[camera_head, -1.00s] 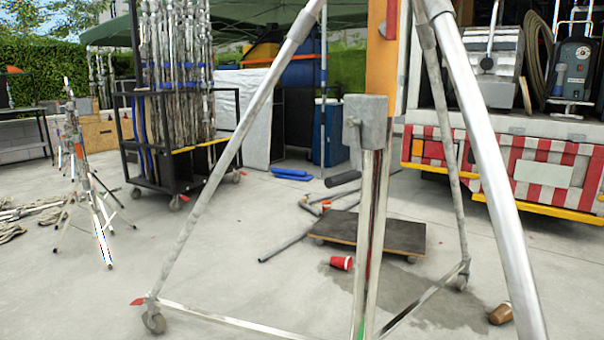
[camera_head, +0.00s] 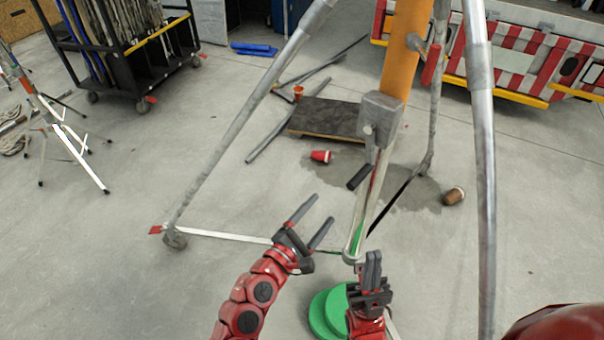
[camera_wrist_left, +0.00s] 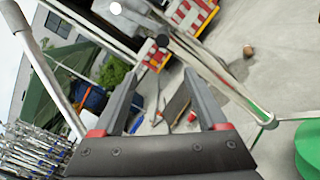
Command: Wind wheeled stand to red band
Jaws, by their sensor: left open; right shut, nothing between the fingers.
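The wheeled stand is a silver tripod (camera_head: 240,117) on casters. Its orange column (camera_head: 402,45) has a grey winding box (camera_head: 380,112) and a crank with a black grip (camera_head: 360,177). A red strip (camera_head: 433,63) shows beside the column; I cannot tell whether it is the red band. My left gripper (camera_head: 323,208) is open and empty, left of and below the crank grip, apart from it. My right gripper (camera_head: 373,254) is shut and empty near the column's foot. The left wrist view shows the open left fingers (camera_wrist_left: 162,78) with the black grip (camera_wrist_left: 163,41) beyond them.
A green round object (camera_head: 325,314) lies below the grippers. A dark dolly (camera_head: 325,118), a red cup (camera_head: 320,157) and a brown cup (camera_head: 454,195) are on the floor behind.

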